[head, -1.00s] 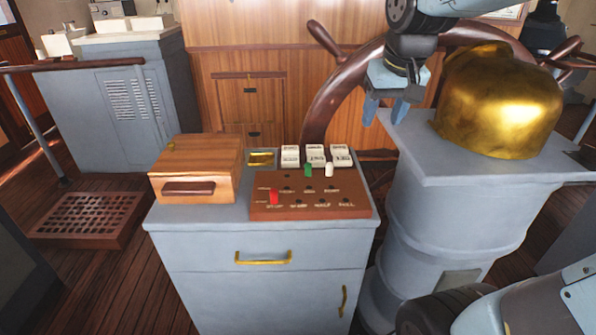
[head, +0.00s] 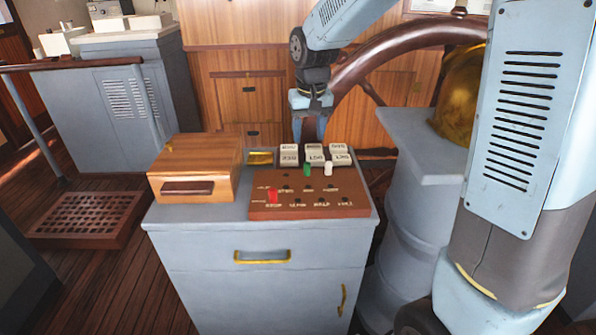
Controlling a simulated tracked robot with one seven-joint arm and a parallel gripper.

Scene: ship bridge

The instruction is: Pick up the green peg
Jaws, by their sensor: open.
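The green peg (head: 307,170) stands upright in the back row of the brown peg board (head: 300,205) on the grey cabinet. A white peg (head: 328,169) stands just to its right. A red peg (head: 272,196) stands at the board's front left. My gripper (head: 309,133) points down above and behind the green peg, apart from it. It is open and empty, its fingers in front of the wooden panelling and close above the white blocks.
White lettered blocks (head: 314,153) stand behind the board. A wooden box (head: 194,168) and a small brass item (head: 260,158) are on the cabinet (head: 262,292). A ship's wheel (head: 400,48) and a grey pedestal (head: 408,135) with a brass dome (head: 458,95) stand at right.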

